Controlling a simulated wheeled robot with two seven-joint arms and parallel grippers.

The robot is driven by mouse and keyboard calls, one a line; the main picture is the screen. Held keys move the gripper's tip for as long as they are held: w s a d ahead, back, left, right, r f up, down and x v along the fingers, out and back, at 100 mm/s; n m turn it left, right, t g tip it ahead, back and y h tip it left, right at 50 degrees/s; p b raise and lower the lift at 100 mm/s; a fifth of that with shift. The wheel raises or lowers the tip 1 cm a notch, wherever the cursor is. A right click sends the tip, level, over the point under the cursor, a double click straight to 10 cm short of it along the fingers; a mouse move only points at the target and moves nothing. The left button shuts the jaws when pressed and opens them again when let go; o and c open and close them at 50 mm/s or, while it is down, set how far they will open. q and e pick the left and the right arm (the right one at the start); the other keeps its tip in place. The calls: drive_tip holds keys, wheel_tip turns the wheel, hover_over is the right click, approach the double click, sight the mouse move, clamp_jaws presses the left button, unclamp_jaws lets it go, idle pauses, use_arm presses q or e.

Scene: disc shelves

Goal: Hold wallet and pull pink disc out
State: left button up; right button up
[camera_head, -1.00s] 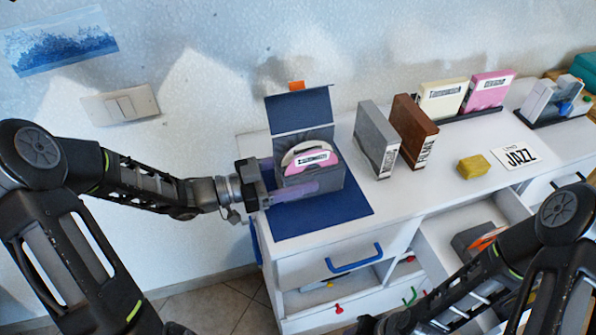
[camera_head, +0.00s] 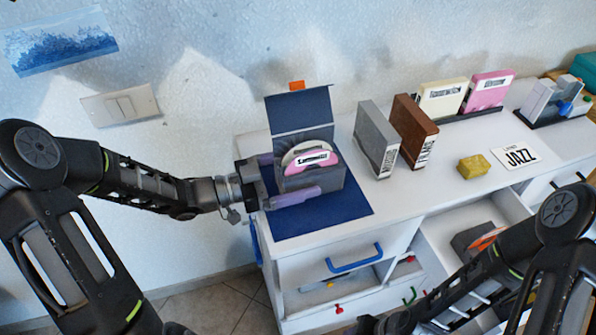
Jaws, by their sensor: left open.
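The wallet (camera_head: 318,181) is a grey box with a raised dark blue flap, standing on a blue mat (camera_head: 342,209) at the left end of the white cabinet. The pink disc (camera_head: 323,158) stands upright in it, its top half showing with a white label; a cream edge shows just behind it. My left gripper (camera_head: 292,180) comes from the left, open, with one purple finger in front of the wallet and the other behind its left side. I cannot tell whether the fingers touch it.
A grey case (camera_head: 377,140) and a brown case (camera_head: 413,131) stand right of the wallet. Cream and pink cases (camera_head: 487,92) stand in a rack behind. A yellow sponge (camera_head: 473,167) and a JAZZ card (camera_head: 516,155) lie at right. A drawer (camera_head: 470,222) is open below.

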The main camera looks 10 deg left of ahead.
use_arm(q)
drive_tip(key=v, duration=1.2)
